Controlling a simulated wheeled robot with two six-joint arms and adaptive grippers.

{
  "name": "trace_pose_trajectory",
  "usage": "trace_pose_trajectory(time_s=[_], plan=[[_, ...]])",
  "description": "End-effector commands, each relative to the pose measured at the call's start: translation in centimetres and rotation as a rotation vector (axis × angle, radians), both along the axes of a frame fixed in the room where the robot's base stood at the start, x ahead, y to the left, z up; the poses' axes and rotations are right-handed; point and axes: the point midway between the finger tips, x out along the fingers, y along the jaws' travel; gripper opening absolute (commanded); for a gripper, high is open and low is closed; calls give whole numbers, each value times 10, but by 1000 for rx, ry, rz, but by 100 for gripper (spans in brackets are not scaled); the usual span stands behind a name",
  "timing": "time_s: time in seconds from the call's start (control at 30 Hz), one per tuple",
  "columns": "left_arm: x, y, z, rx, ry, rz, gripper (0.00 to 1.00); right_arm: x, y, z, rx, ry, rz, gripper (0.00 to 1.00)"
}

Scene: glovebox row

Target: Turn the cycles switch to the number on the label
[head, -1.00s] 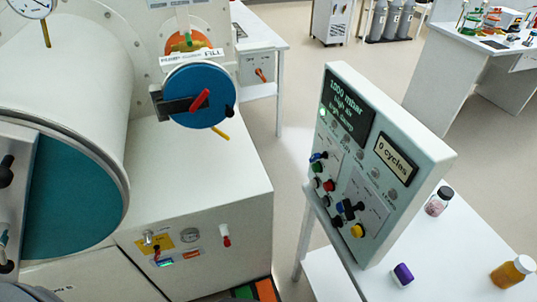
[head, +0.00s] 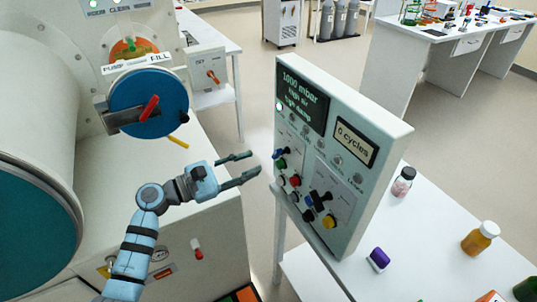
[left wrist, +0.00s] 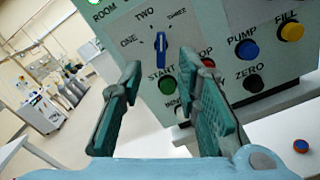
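The control panel (head: 345,150) stands on the white table, facing left. Its cycles switch is a blue knob (left wrist: 161,47) in the left wrist view, with ONE, TWO and THREE printed around it. The knob's bar stands about upright in that picture; I cannot tell for sure which number it points to. The knob (head: 280,153) also shows in the head view. A cream label (head: 355,144) on the panel reads what looks like "0 cycles"; the digit is small. My left gripper (head: 252,164) is open and empty, just left of the panel, apart from the knob. My right gripper is out of view.
START (left wrist: 167,85), PUMP (left wrist: 247,50) and FILL (left wrist: 291,31) buttons sit near the knob. A purple-capped item (head: 378,260), a small jar (head: 403,181) and an amber bottle (head: 480,238) stand on the table. The glovebox's blue round door (head: 148,102) is at left.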

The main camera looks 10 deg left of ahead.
Motion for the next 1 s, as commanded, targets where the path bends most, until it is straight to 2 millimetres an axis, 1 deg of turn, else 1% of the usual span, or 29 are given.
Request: trace_pose_trajectory(time_s=[0.03, 0.1, 0.23, 0.4, 0.6, 0.67, 0.7, 0.8, 0.93, 1.0], plan=[[8, -13, 3, -5, -1, -1, 30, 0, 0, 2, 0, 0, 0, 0], [19, -27, 2, -4, 0, -1, 30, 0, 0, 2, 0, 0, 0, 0], [32, -45, 0, 0, 0, 0, 30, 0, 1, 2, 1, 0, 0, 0], [38, -53, -1, 2, 1, 0, 30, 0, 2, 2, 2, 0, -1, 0], [38, -53, -1, 3, 1, 1, 30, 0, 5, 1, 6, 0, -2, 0], [38, -53, -1, 3, 1, 1, 20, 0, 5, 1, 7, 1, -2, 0], [38, -53, -1, 3, 1, 1, 14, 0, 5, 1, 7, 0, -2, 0], [38, -52, -1, 3, 1, 1, 0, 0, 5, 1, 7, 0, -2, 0], [38, -52, -1, 3, 0, 1, 0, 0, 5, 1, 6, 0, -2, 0], [38, -52, -3, 24, -30, 1, 0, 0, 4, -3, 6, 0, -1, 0]])
